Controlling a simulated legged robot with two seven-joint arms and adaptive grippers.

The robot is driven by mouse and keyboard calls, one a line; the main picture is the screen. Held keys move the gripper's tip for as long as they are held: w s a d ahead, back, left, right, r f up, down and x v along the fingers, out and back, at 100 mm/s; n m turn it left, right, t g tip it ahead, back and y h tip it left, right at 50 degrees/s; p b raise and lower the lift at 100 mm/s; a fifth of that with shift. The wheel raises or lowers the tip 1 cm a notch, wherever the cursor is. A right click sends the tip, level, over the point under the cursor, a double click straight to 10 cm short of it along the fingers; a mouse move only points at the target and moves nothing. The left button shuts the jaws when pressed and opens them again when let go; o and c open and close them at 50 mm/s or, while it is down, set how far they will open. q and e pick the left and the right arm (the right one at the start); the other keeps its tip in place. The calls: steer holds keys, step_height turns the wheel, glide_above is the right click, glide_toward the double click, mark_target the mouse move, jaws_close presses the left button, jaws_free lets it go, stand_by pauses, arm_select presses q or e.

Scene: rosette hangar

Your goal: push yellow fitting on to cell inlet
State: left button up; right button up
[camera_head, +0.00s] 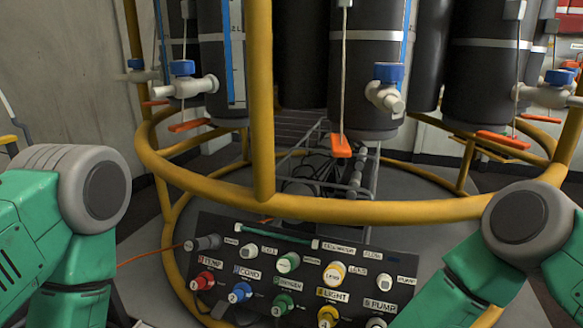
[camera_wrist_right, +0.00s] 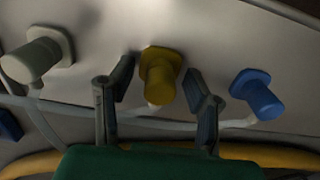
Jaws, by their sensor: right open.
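In the right wrist view a yellow fitting (camera_wrist_right: 160,72) stands out from a grey surface. My right gripper (camera_wrist_right: 160,80) is open, with one finger on each side of the fitting and a visible gap to each. In the head view a black panel (camera_head: 225,228) carries labelled ports and coloured fittings. A yellow-ringed port (camera_head: 334,274) is right of its middle, and a yellow fitting (camera_head: 328,316) by the LIGHT label is at the lower edge. I cannot tell which port is the cell inlet. My left gripper is outside the views.
In the wrist view a white fitting (camera_wrist_right: 40,55) is to the left and a blue fitting (camera_wrist_right: 258,94) to the right, with pale hoses (camera_wrist_right: 70,103) below. In the head view a yellow tube rail (camera_head: 330,209) runs above the panel, with dark cylinders (camera_head: 365,70) and blue-handled valves (camera_head: 388,75) behind.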

steer(key=shift+p, duration=0.35)
stand_by(0.6)
jaws_close()
steer(key=shift+r, duration=0.1)
steer(key=shift+r+p, duration=2.9)
steer(key=shift+r, duration=0.05)
